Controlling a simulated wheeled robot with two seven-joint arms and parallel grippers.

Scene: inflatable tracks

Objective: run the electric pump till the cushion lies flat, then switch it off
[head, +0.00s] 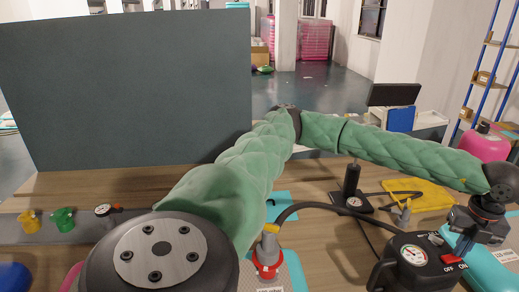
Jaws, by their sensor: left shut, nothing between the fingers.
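The electric pump (415,264) is a black box with a round white gauge and ON and OFF labels, at the lower right. Its red switch (452,259) is on the right side of the top; I cannot tell which way it is set. My left gripper (464,243) is shut and empty, pointing down just above and beside the switch; I cannot tell whether it touches.
A black hand pump (352,185) with a gauge stands behind the electric pump. Several small fittings, including a green one (63,220), line the left. A dark panel (130,90) stands behind.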

